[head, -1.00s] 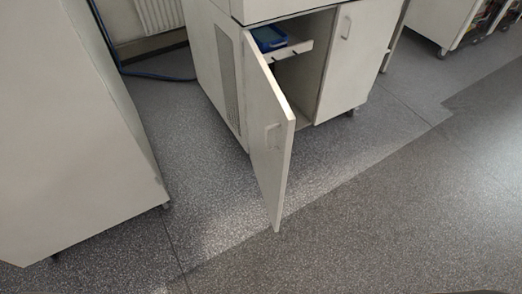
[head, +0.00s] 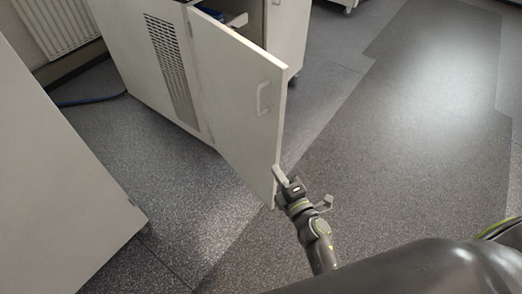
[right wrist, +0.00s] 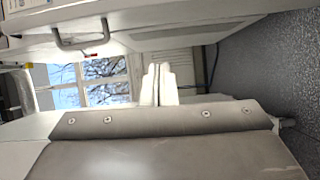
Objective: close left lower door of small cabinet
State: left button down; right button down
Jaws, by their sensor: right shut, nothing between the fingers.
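The left lower door (head: 235,85) of the small cabinet (head: 130,50) stands open, swung out toward me. Its handle (head: 263,98) is on the outer face near the free edge. My right gripper (head: 280,174) is at the lower free corner of the door, shut and empty; I cannot tell if it touches the door. In the right wrist view the shut fingers (right wrist: 158,84) show in the middle, and a pale panel with a handle (right wrist: 82,42) is above them at the left. My left gripper is not in view.
A large pale cabinet (head: 60,190) stands at the left. A blue tray (head: 212,14) shows inside the small cabinet behind the door. A radiator (head: 55,25) and a blue hose (head: 90,101) are at the back left. The floor (head: 400,120) to the right is clear.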

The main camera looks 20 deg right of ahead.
aim_at(273, 140)
jog(key=shift+n, duration=0.3)
jog(key=shift+w+d+r+b, duration=0.15)
jog(key=shift+w+d+b, duration=0.15)
jog(key=shift+w, duration=1.65)
jog(key=shift+w+d+r+b, duration=0.15)
jog(key=shift+w+d, duration=0.15)
jog(key=shift+w, duration=1.6)
jog(key=shift+w+d+r+b, duration=0.1)
jog(key=shift+w+d+b, duration=0.2)
jog(key=shift+w, duration=1.65)
jog(key=shift+d, duration=0.1)
